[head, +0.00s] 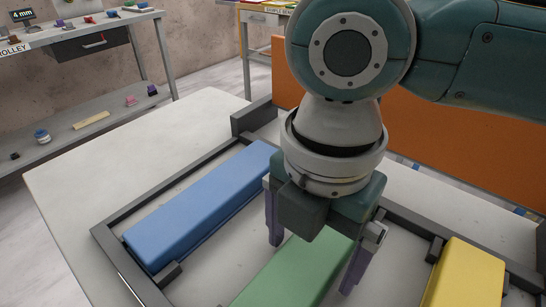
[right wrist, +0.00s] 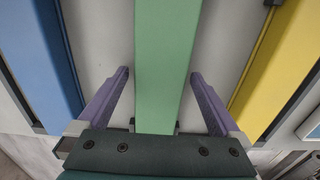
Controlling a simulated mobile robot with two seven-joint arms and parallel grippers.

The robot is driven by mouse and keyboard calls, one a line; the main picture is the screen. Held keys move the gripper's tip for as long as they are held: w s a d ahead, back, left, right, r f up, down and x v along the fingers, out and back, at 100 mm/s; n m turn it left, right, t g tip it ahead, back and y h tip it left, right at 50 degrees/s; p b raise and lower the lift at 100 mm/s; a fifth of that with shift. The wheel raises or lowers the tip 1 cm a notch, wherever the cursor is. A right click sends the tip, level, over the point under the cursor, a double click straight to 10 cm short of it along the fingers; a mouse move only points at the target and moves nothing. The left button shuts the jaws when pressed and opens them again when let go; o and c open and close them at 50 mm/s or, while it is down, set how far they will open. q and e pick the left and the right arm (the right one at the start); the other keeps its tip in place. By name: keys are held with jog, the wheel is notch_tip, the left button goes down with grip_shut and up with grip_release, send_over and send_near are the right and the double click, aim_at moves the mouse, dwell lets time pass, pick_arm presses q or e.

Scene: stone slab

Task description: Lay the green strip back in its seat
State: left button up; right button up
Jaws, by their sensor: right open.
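The green strip (head: 297,274) lies on the pale slab (head: 85,170) inside a dark grey frame (head: 108,243). In the right wrist view the green strip (right wrist: 165,60) runs lengthwise between my fingers. My right gripper (head: 312,262) is open over it, one purple finger on each side, with a gap between each finger and the strip. The right gripper's fingers also show in the right wrist view (right wrist: 161,75). The strip's far part is hidden behind the gripper in the head view. I cannot tell if the strip sits fully in its seat. My left gripper is not in view.
A blue strip (head: 200,205) lies to the left and a yellow strip (head: 466,276) to the right, both inside the frame. An orange panel (head: 440,150) stands behind the slab. A trolley (head: 75,35) with small objects stands at the back left.

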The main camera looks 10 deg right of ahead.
aim_at(310, 254)
notch_tip(310, 254, up, 12)
jog(key=p, duration=0.2)
jog(key=shift+r, duration=0.15)
